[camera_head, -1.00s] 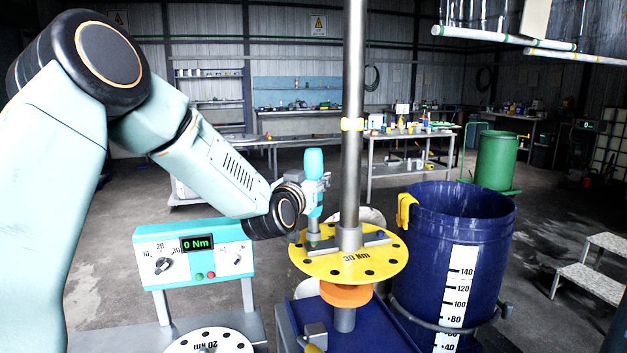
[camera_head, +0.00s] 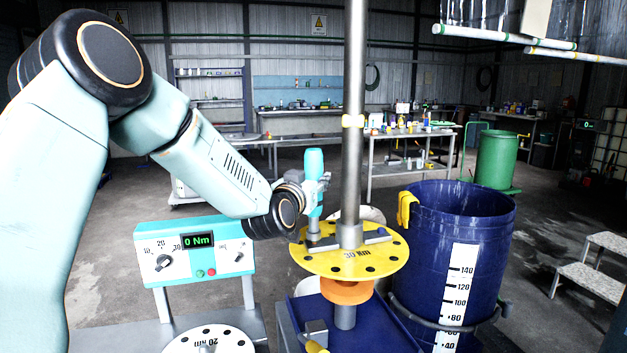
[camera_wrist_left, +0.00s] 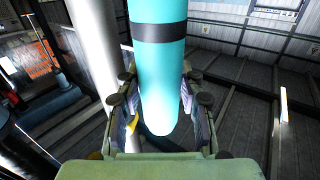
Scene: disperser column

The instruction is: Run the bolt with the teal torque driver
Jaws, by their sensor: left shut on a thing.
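The teal torque driver (camera_head: 315,175) stands upright in my left gripper (camera_head: 318,192), which is shut on it. Its grey lower end (camera_head: 313,238) is down at the bar on top of the yellow disc (camera_head: 330,262), left of the steel shaft (camera_head: 353,130). The bolt is hidden under the driver's end, and I cannot tell how they engage. In the left wrist view the driver's teal body (camera_wrist_left: 158,70) with a dark band fills the space between the fingers. The yellow disc is marked 30 Nm. My right gripper is not in view.
A torque tester (camera_head: 195,250) with a 0 Nm display stands left of the disc. A white disc (camera_head: 215,341) marked 20 Nm lies below it. A blue drum (camera_head: 425,250) with a yellow clip (camera_head: 406,208) stands close on the right. An orange collar (camera_head: 346,293) sits under the yellow disc.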

